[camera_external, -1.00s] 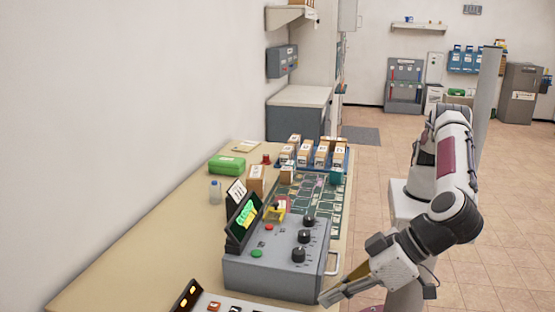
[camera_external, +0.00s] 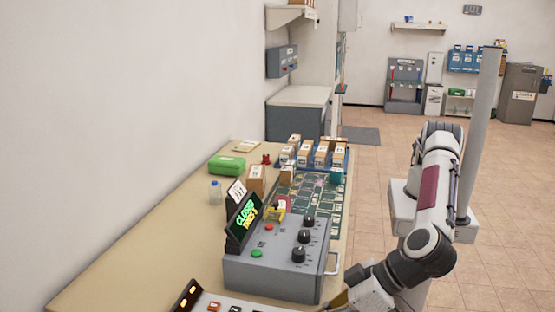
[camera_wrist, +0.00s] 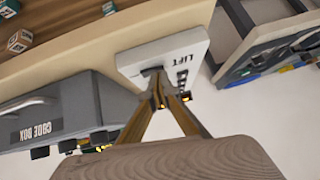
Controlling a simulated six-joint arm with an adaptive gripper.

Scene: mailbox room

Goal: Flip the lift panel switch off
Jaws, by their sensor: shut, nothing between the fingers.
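The lift panel (camera_wrist: 135,62) is a pale plate marked LIFT in the wrist view. A dark switch (camera_wrist: 152,72) stands out near its middle, with a row of small dark controls beside the lettering. My gripper (camera_wrist: 162,92) is shut and empty, its fingertips overlapping the switch in the picture. I cannot tell whether they touch it, and they hide part of it; the switch's position is unclear. In the external view a pale panel (camera_external: 262,309) with small red and black controls shows at the bottom edge, mostly cut off. My gripper (camera_external: 336,303) is beside its right end, fingertips barely visible.
The grey code box (camera_external: 270,275), with black knobs and a handle, stands close by the panel. It also shows at left in the wrist view (camera_wrist: 60,110). Boxes (camera_external: 320,155) sit farther along the table; open floor lies right.

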